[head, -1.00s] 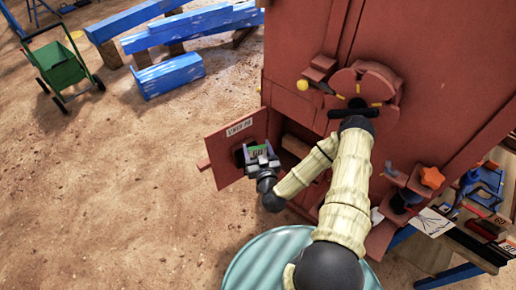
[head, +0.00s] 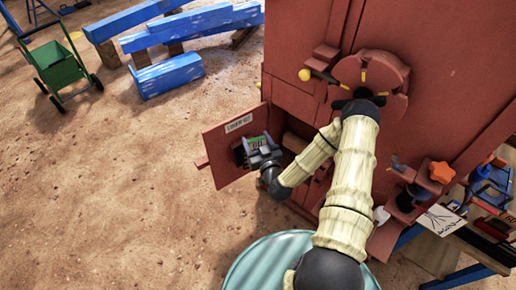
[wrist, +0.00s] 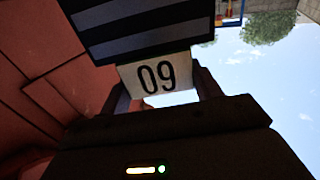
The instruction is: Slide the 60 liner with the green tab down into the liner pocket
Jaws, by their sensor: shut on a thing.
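My gripper (head: 262,156) is shut on the 60 liner (head: 256,142), whose green tab shows between the jaws in the head view. It holds the liner in front of the open red door marked LINER 60. In the wrist view the liner's white label (wrist: 158,76) appears upside down between the fingers (wrist: 165,92). A dark, grey-striped plate (wrist: 140,30) shows beyond the label. A dark area on the door (head: 238,154) lies just left of the liner. I cannot tell whether it is the liner pocket, or whether the liner touches it.
The open door (head: 228,172) hangs at the left of the red crusher body (head: 420,60), beside a dark opening. An orange knob (head: 441,172) and a cluttered bench are at right.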

